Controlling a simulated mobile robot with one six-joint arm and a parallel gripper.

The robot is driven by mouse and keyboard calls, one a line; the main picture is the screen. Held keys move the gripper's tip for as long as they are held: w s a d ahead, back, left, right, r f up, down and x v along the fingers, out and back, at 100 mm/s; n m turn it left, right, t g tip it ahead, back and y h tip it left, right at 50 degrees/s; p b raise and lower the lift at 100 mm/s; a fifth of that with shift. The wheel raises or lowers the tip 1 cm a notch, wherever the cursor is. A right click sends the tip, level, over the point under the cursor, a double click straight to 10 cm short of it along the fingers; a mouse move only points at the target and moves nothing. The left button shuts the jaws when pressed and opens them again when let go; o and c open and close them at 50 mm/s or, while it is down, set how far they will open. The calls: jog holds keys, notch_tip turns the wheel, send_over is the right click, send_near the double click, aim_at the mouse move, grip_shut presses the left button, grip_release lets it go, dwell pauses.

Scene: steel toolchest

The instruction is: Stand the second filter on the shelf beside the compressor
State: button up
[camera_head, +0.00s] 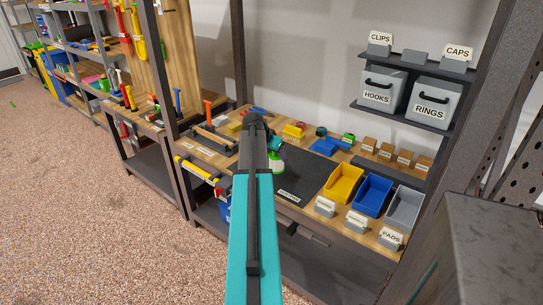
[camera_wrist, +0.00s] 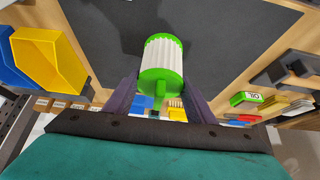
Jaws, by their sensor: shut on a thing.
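A filter with a white pleated body and green ends shows in the wrist view (camera_wrist: 165,55). It is between the two dark fingers of my gripper (camera_wrist: 162,82), which is shut on it, over the dark mat. In the head view the filter (camera_head: 278,165) shows just right of my arm, partly hidden by it. I cannot tell whether its far end touches the mat. I cannot make out a compressor or another filter in either view.
The dark mat (camera_head: 300,185) on the wooden bench is mostly bare. Yellow (camera_head: 343,184), blue (camera_head: 372,195) and grey (camera_head: 404,207) bins stand right of it. Wall shelves above hold labelled boxes, including HOOKS (camera_head: 381,88) and RINGS (camera_head: 434,102). A steel post (camera_head: 238,50) stands at the left.

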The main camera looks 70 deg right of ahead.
aim_at(271, 156)
jog(key=w+d, duration=0.3)
jog(key=shift+w+d+f+p, duration=0.25)
jog(key=shift+w+d+p, duration=0.05)
jog(key=shift+p, duration=0.1)
jog(key=shift+f+p, duration=0.45)
jog(key=shift+f, duration=1.3)
jog(key=shift+f, duration=0.2)
jog(key=o, duration=1.2)
jog(key=shift+r, duration=0.15)
